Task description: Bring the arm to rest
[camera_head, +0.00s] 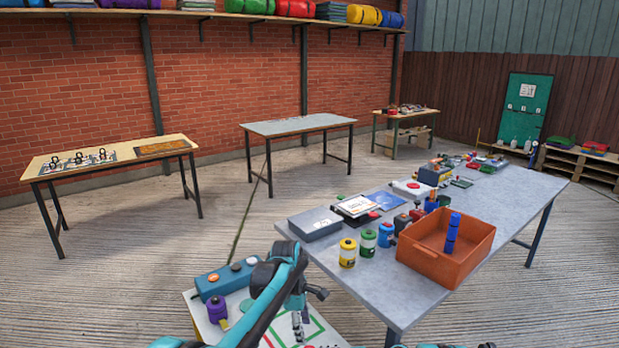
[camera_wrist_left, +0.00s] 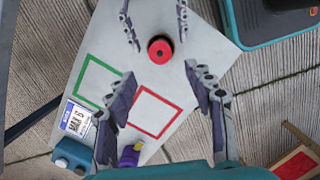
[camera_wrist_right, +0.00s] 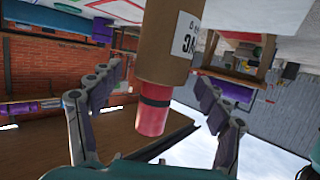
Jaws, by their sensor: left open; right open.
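My left gripper (camera_head: 298,310) hangs over a white board (camera_head: 190,300) at the bottom of the head view. In the left wrist view its open fingers (camera_wrist_left: 163,85) spread above the board (camera_wrist_left: 185,65), holding nothing. A red round piece (camera_wrist_left: 160,50) with a dark centre lies beyond the nearer fingers. My right gripper (camera_wrist_right: 150,95) is open in the right wrist view, which looks upside down. A brown cylinder (camera_wrist_right: 168,45) with a red end (camera_wrist_right: 151,115) shows between its fingers; contact cannot be told. The right gripper's fingers are not clear in the head view.
A blue button box (camera_head: 226,280) and a purple item (camera_head: 217,308) are on the board. A grey table (camera_head: 385,300) at the right bears an orange bin (camera_head: 430,262), several small canisters and a grey case (camera_head: 315,222). Floor is clear at left, before the wooden table (camera_head: 110,160).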

